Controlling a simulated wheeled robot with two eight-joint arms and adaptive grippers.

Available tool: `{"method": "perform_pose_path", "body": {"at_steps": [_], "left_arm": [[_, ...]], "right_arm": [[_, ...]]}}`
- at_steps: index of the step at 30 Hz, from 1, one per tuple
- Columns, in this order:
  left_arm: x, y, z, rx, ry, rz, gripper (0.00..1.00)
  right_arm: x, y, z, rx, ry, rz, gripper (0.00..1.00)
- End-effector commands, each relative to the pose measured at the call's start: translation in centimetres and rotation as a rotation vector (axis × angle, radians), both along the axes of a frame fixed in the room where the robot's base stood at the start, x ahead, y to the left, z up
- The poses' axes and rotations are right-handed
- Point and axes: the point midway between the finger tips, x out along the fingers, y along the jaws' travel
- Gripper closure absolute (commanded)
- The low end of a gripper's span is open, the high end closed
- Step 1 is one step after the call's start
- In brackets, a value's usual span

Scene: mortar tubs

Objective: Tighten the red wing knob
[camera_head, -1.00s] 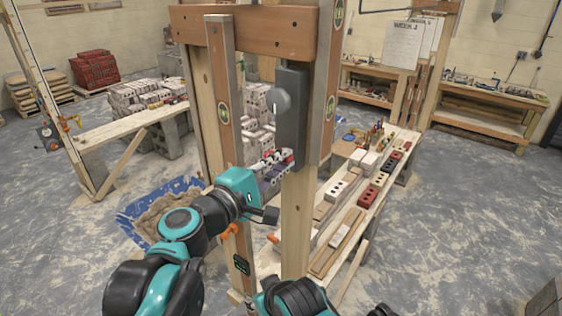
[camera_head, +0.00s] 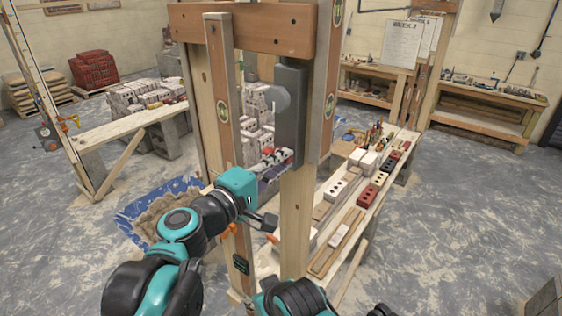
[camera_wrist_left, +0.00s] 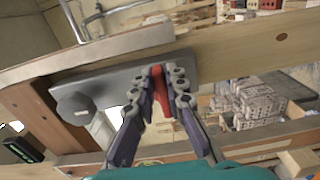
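The red wing knob (camera_wrist_left: 160,88) sits near one end of a grey metal plate (camera_wrist_left: 120,86) in the left wrist view. My left gripper (camera_wrist_left: 167,78) has its two fingers on either side of the knob and looks shut on it; the fingers hide part of it. In the head view the plate (camera_head: 291,120) is upright on a wooden post, and my left gripper (camera_head: 281,158) reaches its lower end from the left. The knob is small and mostly hidden there.
A grey rounded knob (camera_head: 278,99) stands out from the plate above the gripper. Wooden posts (camera_head: 297,215) and a crossbeam (camera_head: 262,32) frame the work spot. A plank bench (camera_head: 345,225) with bricks lies behind, and a blue tub (camera_head: 140,208) of mortar stands at left.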

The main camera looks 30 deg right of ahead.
Motion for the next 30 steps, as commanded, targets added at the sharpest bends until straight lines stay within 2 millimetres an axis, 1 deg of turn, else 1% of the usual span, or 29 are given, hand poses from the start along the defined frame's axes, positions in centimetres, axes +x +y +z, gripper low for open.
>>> {"method": "perform_pose_path", "body": {"at_steps": [1,2,11,14,17,24,27,30], "left_arm": [[0.0,0.0,-0.1,0.002,-0.001,0.000,0.73],[0.0,0.0,-0.1,0.001,-0.001,0.000,0.68],[0.0,0.1,0.0,0.000,0.001,0.000,0.68],[-0.2,0.7,0.0,-0.002,0.001,0.001,0.68],[-0.8,2.2,0.0,-0.002,0.001,0.003,0.68],[-2.8,7.1,-0.1,0.000,0.001,0.005,0.68],[-3.5,8.9,-0.1,0.000,0.001,0.005,0.68],[-4.0,10.1,-0.1,0.000,0.001,0.004,0.68]], "right_arm": [[0.0,0.0,0.0,0.000,0.000,0.000,0.60],[0.0,0.0,0.0,0.000,0.000,0.000,0.60],[0.0,0.0,0.0,0.000,0.000,0.000,0.60],[0.0,0.0,0.0,0.000,0.000,0.000,0.60],[0.0,0.0,0.0,0.000,0.000,0.000,0.60],[0.0,0.0,0.0,0.000,0.000,0.000,0.60],[0.0,0.0,0.0,0.000,0.000,0.000,0.60],[0.0,0.0,0.0,0.000,0.000,0.000,0.60]]}}
